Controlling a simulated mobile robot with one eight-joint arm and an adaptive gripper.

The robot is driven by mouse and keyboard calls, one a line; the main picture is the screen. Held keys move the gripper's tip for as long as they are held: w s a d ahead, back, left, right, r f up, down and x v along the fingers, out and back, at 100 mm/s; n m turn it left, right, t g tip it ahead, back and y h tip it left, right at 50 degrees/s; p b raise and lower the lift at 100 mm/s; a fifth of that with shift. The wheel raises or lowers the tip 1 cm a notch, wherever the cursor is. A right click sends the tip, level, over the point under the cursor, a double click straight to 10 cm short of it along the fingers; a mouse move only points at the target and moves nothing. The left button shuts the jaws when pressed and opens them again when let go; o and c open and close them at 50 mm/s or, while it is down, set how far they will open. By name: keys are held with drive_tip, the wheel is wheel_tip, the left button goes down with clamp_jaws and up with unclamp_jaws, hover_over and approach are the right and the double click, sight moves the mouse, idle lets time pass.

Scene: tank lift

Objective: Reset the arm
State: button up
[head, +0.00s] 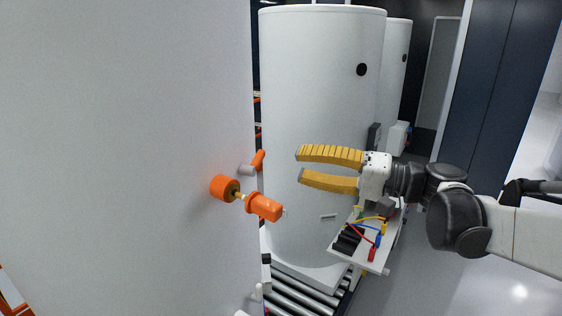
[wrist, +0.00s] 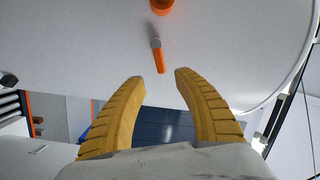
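My gripper (head: 299,164) has two yellow ribbed fingers and shows at the right of centre in the head view, pointing left. The fingers stand apart with nothing between them. In the wrist view my gripper (wrist: 158,78) is also open and empty. My arm reaches in from the right edge of the head view. The fingertips are to the right of an orange fitting (head: 263,206) and appear apart from it. In the wrist view an orange-tipped handle (wrist: 158,57) lies beyond the fingertips.
A large white tank (head: 310,90) stands behind my gripper, with another tank (head: 397,60) behind it. A white panel (head: 120,120) fills the left. A tray with coloured cables (head: 365,240) sits below my wrist. Rollers (head: 300,292) run under the tank. Grey floor at the right is clear.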

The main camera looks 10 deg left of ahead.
drive_tip(key=shift+s+d, duration=0.15)
drive_tip(key=shift+d, duration=0.7)
drive_tip(key=shift+f, duration=0.15)
drive_tip(key=s+d+f+m+t+h+b, duration=0.1)
drive_tip(key=s+d+f+h+b, duration=0.15)
drive_tip(key=f+b, duration=0.55)
drive_tip(key=s+d+f+h+b, duration=0.2)
drive_tip(key=s+f+h+b, duration=0.15)
drive_tip(key=f, duration=0.85)
drive_tip(key=s+d+f+m+t+h+b, duration=0.1)
drive_tip(key=s+d+f+h+b, duration=0.2)
drive_tip(key=f+b, duration=0.45)
drive_tip(key=s+d+f+h+b, duration=0.3)
drive_tip(key=d+f+b, duration=0.1)
drive_tip(key=f, duration=0.4)
drive_tip(key=s+d+f+t+h+b, duration=0.1)
drive_tip(key=s+d+f+h+b, duration=0.2)
drive_tip(key=f, duration=0.6)
drive_tip(key=s+d+f+h+b, duration=0.2)
drive_tip(key=s+d+f+b, duration=0.1)
drive_tip(key=d+f+b, duration=0.3)
wheel_tip(320, 180, down, 3)
drive_tip(key=shift+d+r+t+h+b, duration=0.2)
drive_tip(key=shift+d+t+h+b, duration=0.15)
drive_tip(key=shift+d, duration=0.7)
